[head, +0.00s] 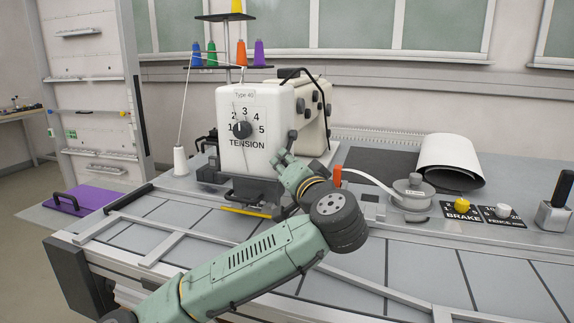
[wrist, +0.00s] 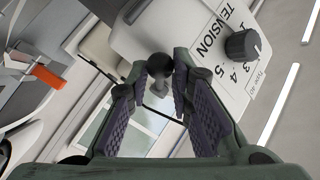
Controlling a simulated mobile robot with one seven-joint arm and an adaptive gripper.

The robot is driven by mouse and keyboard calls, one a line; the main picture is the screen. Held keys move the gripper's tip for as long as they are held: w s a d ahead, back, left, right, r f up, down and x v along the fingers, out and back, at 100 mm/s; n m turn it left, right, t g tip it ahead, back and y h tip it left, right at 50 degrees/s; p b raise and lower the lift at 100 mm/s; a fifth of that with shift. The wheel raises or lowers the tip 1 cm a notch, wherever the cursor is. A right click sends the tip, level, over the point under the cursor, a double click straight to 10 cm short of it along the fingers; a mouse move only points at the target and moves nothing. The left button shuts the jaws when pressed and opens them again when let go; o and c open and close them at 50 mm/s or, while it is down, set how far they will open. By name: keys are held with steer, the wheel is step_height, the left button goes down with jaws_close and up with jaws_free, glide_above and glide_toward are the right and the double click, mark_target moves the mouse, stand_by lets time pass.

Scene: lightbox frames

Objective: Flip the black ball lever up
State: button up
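The black ball lever shows in the wrist view as a dark ball (wrist: 158,66) with a short grey stem, beside the white sewing machine head. My gripper (wrist: 160,75) is open around it, one finger on each side. The ball sits between the fingertips; I cannot tell whether either finger touches it. In the head view my gripper (head: 287,150) is at the front right of the white machine (head: 250,115), right of its TENSION dial. There I cannot clearly make out the ball, which my gripper and wrist may hide.
An orange-handled lever (head: 337,177) stands just right of my wrist. A metal spool (head: 412,188), yellow BRAKE knob (head: 462,205) and black-topped handle (head: 563,188) are farther right. A white thread cone (head: 180,160) and yellow strip (head: 245,212) are to the left. The front tabletop is mostly clear.

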jaws_close()
steer(key=shift+r, duration=0.1)
stand_by(0.4)
